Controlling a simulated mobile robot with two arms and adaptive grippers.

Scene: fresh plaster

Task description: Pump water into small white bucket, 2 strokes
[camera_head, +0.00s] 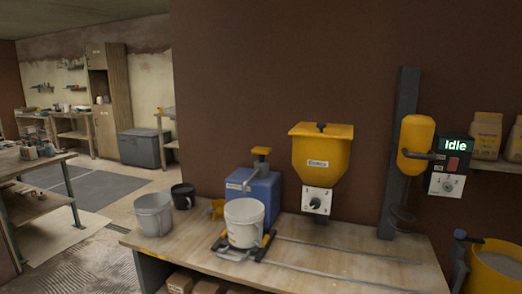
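A small white bucket (245,232) stands upright on a dark low carriage (222,247) at the front of the wooden bench. What is in it cannot be made out. Right behind it stands a blue tank (266,190) with a label and a yellow pump head (261,151) on top, which I take to be the water pump. The bucket hides the tank's lower front. Neither of my grippers is in view.
A grey bucket (153,218) and a black bucket (183,196) stand left on the bench. A yellow hopper (321,158) with a dial is behind. A mixer (416,145) reads "Idle" at right. The bench's right half (350,262) is clear except for rails.

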